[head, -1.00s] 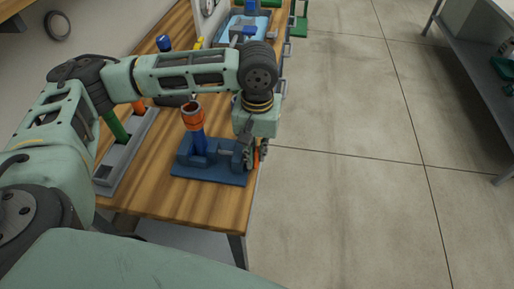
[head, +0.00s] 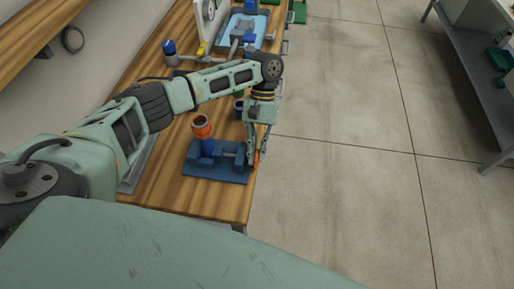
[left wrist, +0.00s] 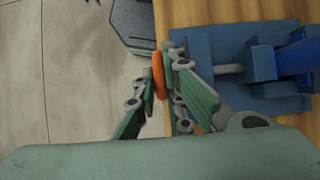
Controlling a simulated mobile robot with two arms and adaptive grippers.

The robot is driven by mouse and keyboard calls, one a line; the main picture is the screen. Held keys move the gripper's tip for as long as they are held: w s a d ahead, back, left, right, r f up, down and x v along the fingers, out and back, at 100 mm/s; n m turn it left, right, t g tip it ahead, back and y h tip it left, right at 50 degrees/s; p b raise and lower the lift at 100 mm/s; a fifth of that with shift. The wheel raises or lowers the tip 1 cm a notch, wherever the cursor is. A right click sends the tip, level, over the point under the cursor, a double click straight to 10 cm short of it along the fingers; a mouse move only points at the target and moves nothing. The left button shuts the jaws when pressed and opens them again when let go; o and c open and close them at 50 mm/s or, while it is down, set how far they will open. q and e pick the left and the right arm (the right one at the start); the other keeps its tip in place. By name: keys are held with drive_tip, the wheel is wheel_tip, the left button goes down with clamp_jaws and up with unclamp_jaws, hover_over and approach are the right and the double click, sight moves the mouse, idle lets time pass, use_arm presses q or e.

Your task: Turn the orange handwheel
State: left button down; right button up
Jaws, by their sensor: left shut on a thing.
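The orange handwheel (left wrist: 158,75) shows edge-on in the left wrist view, on the end of a short grey stem. In the head view only a sliver of the handwheel (head: 256,158) shows behind my fingers. The stem enters a blue valve body on a blue base plate (head: 213,173), with an upright blue pipe (head: 207,147) topped by an orange collar (head: 201,127). My left gripper (head: 254,155) reaches down at the table's right edge, shut on the handwheel. In the left wrist view its fingers (left wrist: 160,92) lie on both sides of the rim. My right gripper is not in view.
The wooden table (head: 180,195) carries a dark blue-capped post (head: 169,48) and a light blue tray (head: 242,30) further back. A grey bench (head: 480,90) stands at the far right. The concrete floor (head: 340,150) between is clear.

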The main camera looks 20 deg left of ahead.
use_arm(q)
drive_tip(key=shift+w+f+g+b, duration=0.15)
drive_tip(key=shift+w+g+b, duration=0.1)
drive_tip(key=shift+g+b, duration=0.45)
drive_tip(key=shift+h, duration=0.3)
drive_tip(key=c, duration=2.1)
unclamp_jaws()
drive_tip(key=v, duration=0.7)
drive_tip(key=shift+w+a+r, duration=0.1)
drive_tip(key=shift+w+r, duration=0.1)
